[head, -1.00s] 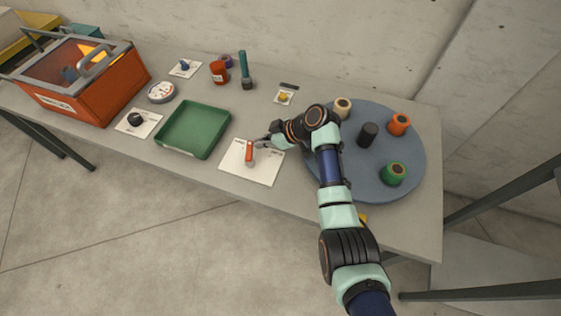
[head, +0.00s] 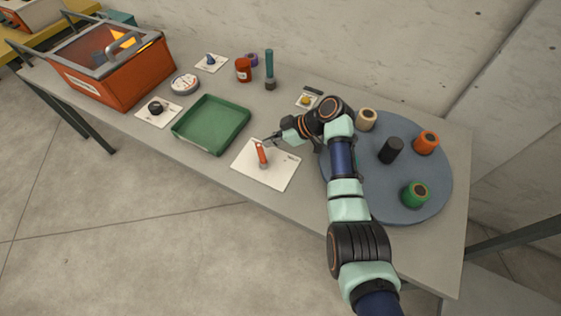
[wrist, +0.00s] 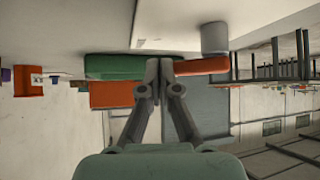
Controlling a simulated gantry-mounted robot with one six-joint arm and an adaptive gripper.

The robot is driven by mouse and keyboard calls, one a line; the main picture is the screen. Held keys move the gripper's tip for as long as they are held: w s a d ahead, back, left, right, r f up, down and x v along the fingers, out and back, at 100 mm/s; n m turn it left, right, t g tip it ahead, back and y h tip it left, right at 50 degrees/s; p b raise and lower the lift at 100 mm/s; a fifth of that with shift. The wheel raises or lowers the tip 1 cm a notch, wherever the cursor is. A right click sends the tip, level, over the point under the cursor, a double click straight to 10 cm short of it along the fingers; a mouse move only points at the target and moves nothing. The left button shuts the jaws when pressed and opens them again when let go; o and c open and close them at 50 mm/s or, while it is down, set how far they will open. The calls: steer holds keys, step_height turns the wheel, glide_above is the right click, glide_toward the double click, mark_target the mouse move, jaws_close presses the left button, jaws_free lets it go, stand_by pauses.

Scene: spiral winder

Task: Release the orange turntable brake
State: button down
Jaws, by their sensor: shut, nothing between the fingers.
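The orange brake lever (head: 262,153) lies on a white plate (head: 283,172) between the green tray and the turntable, its far end leaning left in the head view. My gripper (head: 268,142) is shut and empty, low over the plate at the right side of the lever's far end. In the wrist view the shut fingertips (wrist: 165,64) are right beside the end of the orange lever (wrist: 205,66) and appear to touch it. The lever's grey pivot (wrist: 215,38) shows there too. The blue-grey turntable (head: 385,205) is partly hidden by my arm.
The turntable carries orange (head: 426,142), green (head: 415,194) and cream (head: 366,120) spools around a dark post (head: 391,150). A green tray (head: 211,125) stands left of the plate. A yellow button (head: 306,100) is behind my gripper. An orange box (head: 115,75) stands far left.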

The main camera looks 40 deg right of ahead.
steer(key=shift+d+f, duration=0.1)
stand_by(0.3)
steer(key=shift+s+d+b, duration=0.15)
steer(key=shift+d+b, duration=0.15)
steer(key=shift+b, duration=0.1)
steer(key=d, duration=0.1)
steer(key=s+d, duration=0.1)
steer(key=d+b, duration=0.1)
steer(key=shift+s+d+r, duration=0.15)
steer(key=shift+s+r, duration=0.05)
steer(key=shift+s, duration=0.1)
steer(key=s+d+r+p, duration=0.2)
steer(key=s+d+r, duration=0.1)
steer(key=d+r, duration=0.3)
steer(key=shift+r, duration=0.25)
